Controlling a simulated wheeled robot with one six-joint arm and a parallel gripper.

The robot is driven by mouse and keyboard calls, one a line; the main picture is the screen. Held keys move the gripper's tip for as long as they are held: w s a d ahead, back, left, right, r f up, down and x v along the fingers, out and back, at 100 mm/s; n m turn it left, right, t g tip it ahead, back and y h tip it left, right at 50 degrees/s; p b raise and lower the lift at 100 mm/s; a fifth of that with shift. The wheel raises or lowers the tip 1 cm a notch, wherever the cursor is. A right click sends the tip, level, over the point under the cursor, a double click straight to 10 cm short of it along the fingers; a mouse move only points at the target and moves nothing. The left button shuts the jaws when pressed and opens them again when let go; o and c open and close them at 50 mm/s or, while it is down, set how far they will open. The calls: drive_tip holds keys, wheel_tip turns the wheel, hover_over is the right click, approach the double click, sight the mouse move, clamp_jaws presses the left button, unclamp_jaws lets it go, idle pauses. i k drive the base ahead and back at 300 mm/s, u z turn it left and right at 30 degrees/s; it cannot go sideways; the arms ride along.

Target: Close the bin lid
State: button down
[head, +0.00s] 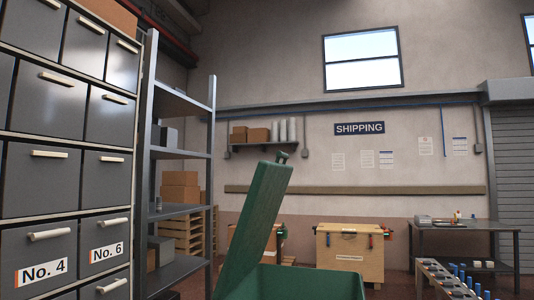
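A green bin (312,282) stands at the bottom middle of the head view, its lower part cut off by the frame edge. Its green lid (258,222) is open, raised steeply and leaning up to the right, with a small knob or handle (282,157) at its top end. The lid's lower end meets the left side of the bin. The inside of the bin is mostly out of sight. My gripper is not in view.
Grey drawer cabinets (62,165) and a metal shelf rack (181,153) stand close on the left. A wooden crate (350,252) is behind the bin. A grey table (463,232) and a rack with blue-topped items (455,282) are at the right.

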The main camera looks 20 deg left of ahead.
sight(270, 181)
drive_tip(key=k, duration=0.15)
drive_tip(key=u, duration=0.95)
